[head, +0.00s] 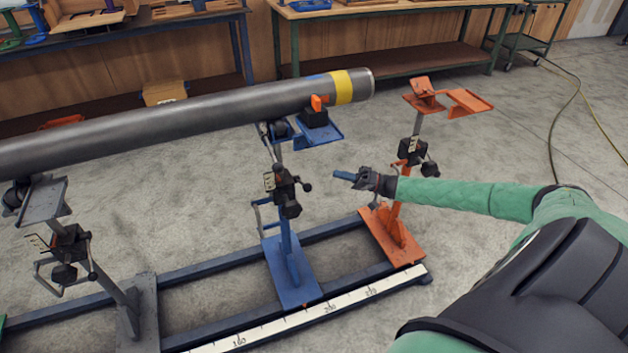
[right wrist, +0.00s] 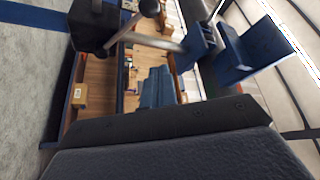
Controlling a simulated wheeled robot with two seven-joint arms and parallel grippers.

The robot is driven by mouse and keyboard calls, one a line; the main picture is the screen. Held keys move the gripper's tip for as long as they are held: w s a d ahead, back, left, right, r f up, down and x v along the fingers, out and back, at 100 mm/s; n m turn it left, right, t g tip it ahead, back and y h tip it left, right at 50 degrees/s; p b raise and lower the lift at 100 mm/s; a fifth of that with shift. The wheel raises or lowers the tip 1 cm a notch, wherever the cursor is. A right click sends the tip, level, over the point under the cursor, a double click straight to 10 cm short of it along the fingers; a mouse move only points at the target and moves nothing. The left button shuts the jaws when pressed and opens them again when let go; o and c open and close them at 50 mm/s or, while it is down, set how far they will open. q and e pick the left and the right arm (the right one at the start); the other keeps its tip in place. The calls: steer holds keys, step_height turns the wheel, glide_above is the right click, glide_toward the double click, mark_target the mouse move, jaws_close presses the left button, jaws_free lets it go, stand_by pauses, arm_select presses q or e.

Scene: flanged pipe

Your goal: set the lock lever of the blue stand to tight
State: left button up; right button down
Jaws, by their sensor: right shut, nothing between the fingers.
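The blue stand (head: 290,272) stands mid-frame in the head view, its top under the pipe's right end. A black clamp block (head: 284,184) sits on its post, with a small pale label plate on the left. A short lever with a dark ball end (head: 306,187) sticks out to the right; its setting is too small to read. My right gripper (head: 345,176) is shut and empty, its blue fingertips pointing left, apart from the lever in the picture. In the right wrist view its fingers (right wrist: 160,90) show near a dark block and a ball-ended rod (right wrist: 149,8). My left gripper is out of view.
The grey pipe (head: 190,119) with a yellow band lies across the stands. An orange stand (head: 390,232) is right of the blue one, close to my right forearm. A grey stand (head: 138,300) is at left. Base rails and a white scale (head: 310,315) run along the floor.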

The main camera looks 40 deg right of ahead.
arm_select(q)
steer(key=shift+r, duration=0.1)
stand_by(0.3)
arm_select(e)
step_height(320, 180, up, 3)
steer(key=p, duration=0.2)
glide_above(302, 183)
steer(key=d, duration=0.3)
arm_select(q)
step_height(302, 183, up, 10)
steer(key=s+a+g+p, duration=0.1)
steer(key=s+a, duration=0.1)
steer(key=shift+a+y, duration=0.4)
arm_select(e)
steer(key=s, duration=0.1)
steer(key=s+f, duration=0.1)
steer(key=s+a+f, duration=0.1)
steer(key=shift+s+f, duration=0.25)
steer(key=shift+s, duration=0.15)
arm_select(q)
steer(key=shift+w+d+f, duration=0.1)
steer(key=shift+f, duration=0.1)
